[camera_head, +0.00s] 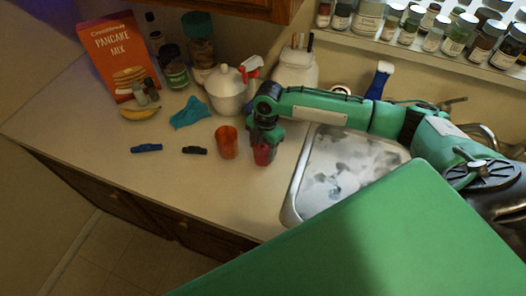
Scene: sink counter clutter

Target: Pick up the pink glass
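The pink glass (262,156) stands on the counter just left of the sink. It looks pinkish red, and its upper part is hidden by my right gripper (264,143). My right gripper reaches in from the right and points down over the glass, with its fingers at the glass's upper part. Whether the fingers touch the glass or are shut on it cannot be told. My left gripper is not in view.
An orange cup (227,143) stands close to the left of the glass. The metal sink (293,205) is on the right. A white teapot (226,92) and a teal cloth (190,113) are behind.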

